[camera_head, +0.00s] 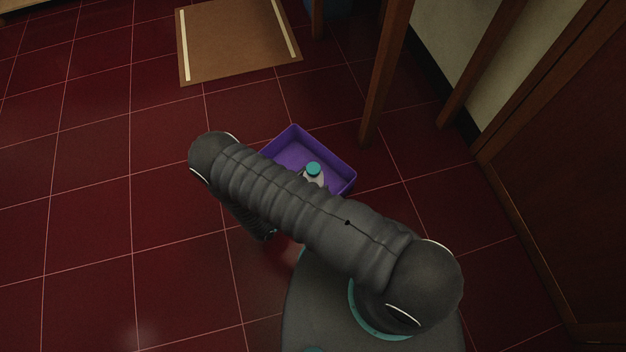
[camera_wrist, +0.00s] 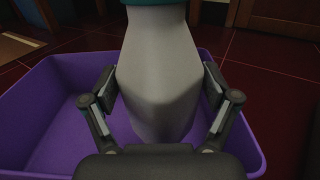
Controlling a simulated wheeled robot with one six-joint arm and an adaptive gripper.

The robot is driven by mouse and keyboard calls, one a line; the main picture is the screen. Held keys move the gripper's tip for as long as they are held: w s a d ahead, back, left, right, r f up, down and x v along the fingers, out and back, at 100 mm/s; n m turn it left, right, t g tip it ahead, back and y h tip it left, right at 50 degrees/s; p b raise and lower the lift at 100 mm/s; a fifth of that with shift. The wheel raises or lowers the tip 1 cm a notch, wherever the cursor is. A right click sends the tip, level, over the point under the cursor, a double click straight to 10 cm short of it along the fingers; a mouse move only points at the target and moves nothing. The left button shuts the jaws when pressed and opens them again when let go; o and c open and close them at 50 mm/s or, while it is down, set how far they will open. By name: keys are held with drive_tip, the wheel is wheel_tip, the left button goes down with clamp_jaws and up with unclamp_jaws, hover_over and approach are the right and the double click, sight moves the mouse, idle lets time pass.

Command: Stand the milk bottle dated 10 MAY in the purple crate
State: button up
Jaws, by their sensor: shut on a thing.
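A pale milk bottle with a teal cap (camera_head: 314,169) shows in the head view, partly hidden behind my arm. In the wrist view the bottle (camera_wrist: 158,70) is upright between the fingers of my gripper (camera_wrist: 162,105), which is shut on it. No date shows on the side facing me. The purple crate (camera_head: 340,172) stands on the floor. In the wrist view the crate (camera_wrist: 40,112) surrounds the bottle's lower part. The bottle's base is hidden by my gripper, so I cannot tell whether it touches the crate floor. No other bottle shows in the crate.
A brown mat (camera_head: 238,40) with pale stripes lies on the red tiles beyond the crate. A wooden leg (camera_head: 384,75) stands just behind the crate at the right. A brown wooden door or panel (camera_head: 560,190) is at the right. The floor at the left is clear.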

drive_tip(key=shift+f+b, duration=0.5)
drive_tip(key=shift+b, duration=0.1)
drive_tip(key=shift+f, duration=0.25)
drive_tip(key=o, duration=1.4)
drive_tip(key=shift+f+b, duration=0.15)
drive_tip(key=shift+b, duration=0.15)
drive_tip(key=shift+o, duration=0.2)
drive_tip(key=shift+a+r+p, duration=0.15)
drive_tip(key=shift+r+p, duration=0.55)
drive_tip(key=shift+p, duration=0.2)
drive_tip(key=b+v, duration=0.1)
drive_tip(key=v, duration=1.1)
drive_tip(key=shift+r, duration=0.2)
